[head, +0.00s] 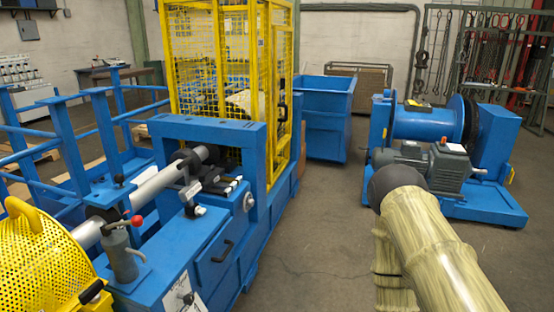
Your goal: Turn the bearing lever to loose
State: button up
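A short lever with a red knob (135,220) sits on top of a grey cylindrical post (122,255) at the front left of the blue machine. The lever lies roughly level, with its knob to the right. A white plate with a small dark handle (186,297) is on the machine's front face, cut by the bottom edge. I cannot read any loose marking, so I cannot tell which one is the bearing lever or its setting. My gripper is not in view. A pale ribbed link, which seems to be my arm, fills the lower right, apart from the machine.
The blue machine (212,262) carries a grey shaft (160,185) beside the post. A yellow perforated guard (38,262) stands at left, a yellow mesh cage (200,75) behind. A blue bin (323,105) and a motor-driven winch (435,165) stand farther back.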

aim_at(202, 177)
jog(key=z, duration=0.3)
jog(key=i, duration=0.9)
jog(key=u, duration=0.55)
jog(key=i, duration=0.85)
jog(key=u, duration=0.9)
